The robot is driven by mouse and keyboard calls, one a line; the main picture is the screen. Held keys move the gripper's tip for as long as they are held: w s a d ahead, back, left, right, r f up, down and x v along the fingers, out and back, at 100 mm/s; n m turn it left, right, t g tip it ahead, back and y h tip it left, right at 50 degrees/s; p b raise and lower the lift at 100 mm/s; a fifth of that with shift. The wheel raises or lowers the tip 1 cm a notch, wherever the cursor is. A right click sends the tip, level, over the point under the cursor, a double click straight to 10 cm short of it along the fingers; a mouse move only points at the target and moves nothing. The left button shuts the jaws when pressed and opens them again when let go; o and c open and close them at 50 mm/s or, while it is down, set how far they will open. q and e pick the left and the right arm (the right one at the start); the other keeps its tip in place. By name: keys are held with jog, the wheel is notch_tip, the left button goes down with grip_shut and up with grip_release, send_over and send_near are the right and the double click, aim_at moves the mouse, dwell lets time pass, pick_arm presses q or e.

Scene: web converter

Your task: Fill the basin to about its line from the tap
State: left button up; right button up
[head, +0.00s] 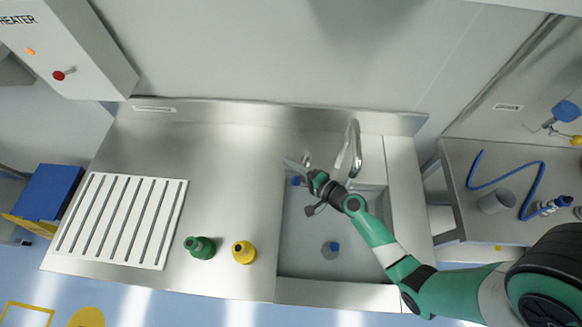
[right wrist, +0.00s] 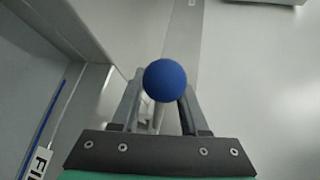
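The steel basin (head: 302,258) is sunk in the counter, with a tall curved tap (head: 355,150) at its back. A grey round piece with a blue top (head: 331,249) is in the basin. My right gripper (head: 306,181) is over the back of the basin, left of the tap. A blue ball knob (head: 296,181) is at its fingertips. In the right wrist view the ball (right wrist: 165,80) hides part of the parted fingers, with a thin stem between them; contact is unclear. A blue line (right wrist: 48,128) and a partly cut-off label (right wrist: 38,163) show there. My left gripper is out of view.
A white slatted rack (head: 175,205) lies farther left. A side bench (head: 455,180) at right holds a blue hose (head: 541,180) and a grey cup (head: 496,201).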

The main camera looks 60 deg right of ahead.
jog(key=shift+s, duration=0.1)
jog(key=v, duration=1.1)
jog(key=shift+s, duration=0.25)
jog(key=shift+r, duration=0.1)
